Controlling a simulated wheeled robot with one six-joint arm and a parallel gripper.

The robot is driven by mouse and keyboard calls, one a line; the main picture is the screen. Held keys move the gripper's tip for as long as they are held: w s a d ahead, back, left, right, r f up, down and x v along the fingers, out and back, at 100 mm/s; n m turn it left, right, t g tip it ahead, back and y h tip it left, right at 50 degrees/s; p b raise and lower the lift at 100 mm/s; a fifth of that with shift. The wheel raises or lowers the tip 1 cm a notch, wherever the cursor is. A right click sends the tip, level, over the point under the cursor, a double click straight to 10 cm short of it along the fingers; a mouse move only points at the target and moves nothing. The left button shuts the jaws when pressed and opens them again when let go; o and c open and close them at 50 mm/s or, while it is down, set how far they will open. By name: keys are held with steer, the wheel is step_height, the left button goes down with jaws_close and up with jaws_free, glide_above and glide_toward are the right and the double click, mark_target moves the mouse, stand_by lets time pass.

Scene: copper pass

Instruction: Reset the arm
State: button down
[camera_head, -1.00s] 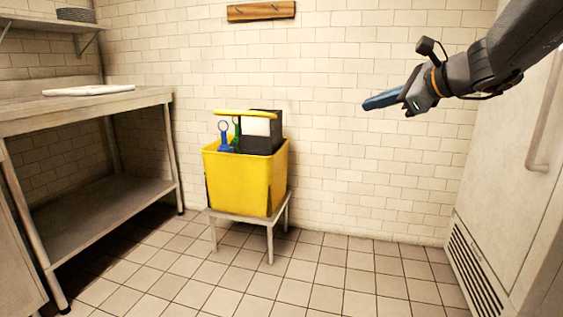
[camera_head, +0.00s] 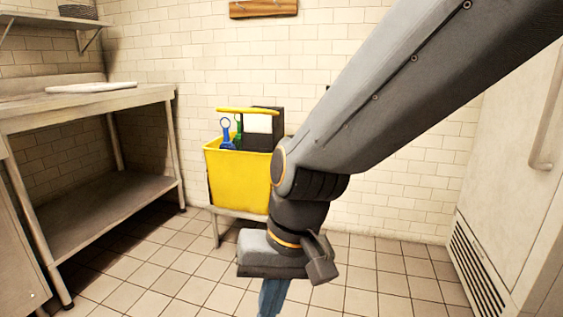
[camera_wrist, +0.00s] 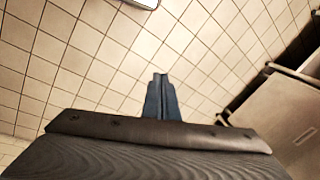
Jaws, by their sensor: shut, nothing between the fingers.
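My arm reaches in from the upper right of the head view and bends down at the wrist. My gripper (camera_head: 270,297) points down at the bottom middle, its blue fingers cut off by the lower edge. The wrist view shows the blue fingers (camera_wrist: 161,98) together and empty, with floor tiles beyond them. My arm and gripper stand in front of the right part of a yellow bucket (camera_head: 238,178) in the head view and hide part of it.
The bucket sits on a low metal stand (camera_head: 216,228) and holds a black box (camera_head: 262,122) and blue and green tools. A steel table (camera_head: 130,98) with a white board (camera_head: 92,87) is at left. A white cabinet (camera_head: 500,190) is at right. Floor tiles (camera_head: 385,275) are clear between.

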steer(key=s+f+n+h, duration=0.1)
steer(key=s+f+n, duration=0.1)
steer(key=s+n, duration=0.2)
steer(key=d+r+m+p, duration=0.3)
steer(key=d+r+p, duration=0.7)
steer(key=r+p, duration=0.3)
steer(key=d+r+m+h+p, duration=0.1)
steer(key=d+r+m+p, duration=0.2)
steer(key=d+r+p, duration=0.8)
step_height(320, 180, up, 2)
steer(key=p, duration=0.7)
steer(key=shift+s+d+h, duration=0.3)
steer(key=shift+s, duration=0.1)
steer(key=shift+s+r, duration=0.1)
